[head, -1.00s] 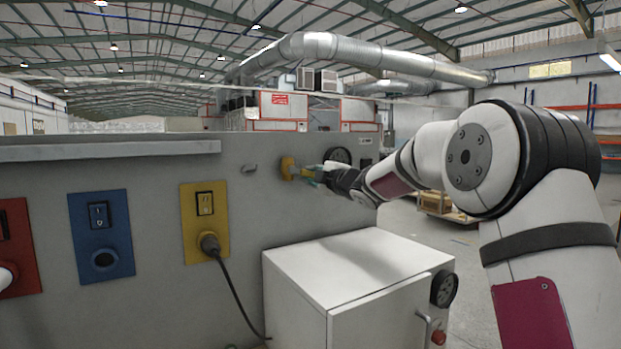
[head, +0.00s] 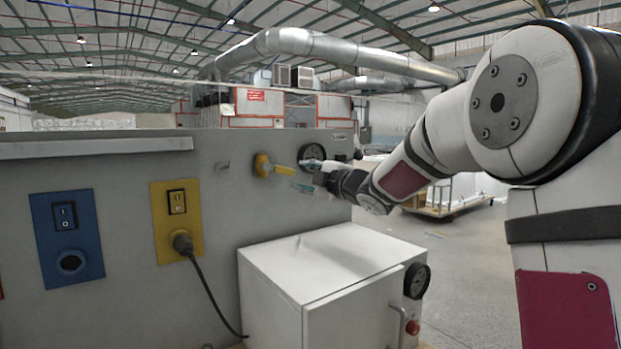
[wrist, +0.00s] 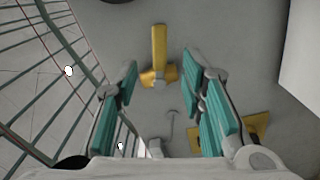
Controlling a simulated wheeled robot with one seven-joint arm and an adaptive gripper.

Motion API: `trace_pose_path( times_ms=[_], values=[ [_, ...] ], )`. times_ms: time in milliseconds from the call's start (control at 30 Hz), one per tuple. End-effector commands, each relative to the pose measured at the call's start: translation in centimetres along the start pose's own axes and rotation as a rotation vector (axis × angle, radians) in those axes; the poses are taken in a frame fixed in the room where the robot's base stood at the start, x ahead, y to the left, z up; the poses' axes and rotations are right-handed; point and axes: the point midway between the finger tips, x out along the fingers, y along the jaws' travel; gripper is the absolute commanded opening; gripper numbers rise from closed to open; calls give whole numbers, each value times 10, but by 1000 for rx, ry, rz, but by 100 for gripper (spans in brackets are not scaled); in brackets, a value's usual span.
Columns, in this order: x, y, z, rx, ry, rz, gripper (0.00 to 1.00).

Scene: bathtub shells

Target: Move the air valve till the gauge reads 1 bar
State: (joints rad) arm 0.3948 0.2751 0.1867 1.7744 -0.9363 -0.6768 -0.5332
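The yellow air valve (head: 264,166) sits on the grey panel, its handle pointing right in the head view. In the wrist view the valve handle (wrist: 159,45) stands upright in the picture, ahead of the space between my fingers. A round black-rimmed gauge (head: 312,153) is on the panel just right of the valve. Its reading is too small to tell. My gripper (head: 307,187), with teal finger pads, is below and right of the handle and looks apart from it. In the wrist view its fingers are spread, with nothing between them.
A yellow socket plate (head: 160,216) with a plugged cable and a blue socket plate (head: 84,259) are to the left. Open floor lies at right.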

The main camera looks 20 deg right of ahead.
Motion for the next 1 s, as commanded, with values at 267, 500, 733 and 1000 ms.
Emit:
trace_pose_path(
  times_ms=[267,500,733,1000],
  values=[
    [-24,0,0,0,-1,0,37],
    [-24,0,0,0,0,0,37],
    [-24,0,0,1,-1,0,37],
    [-75,6,-11,194,-262,-35,37]
  ],
)
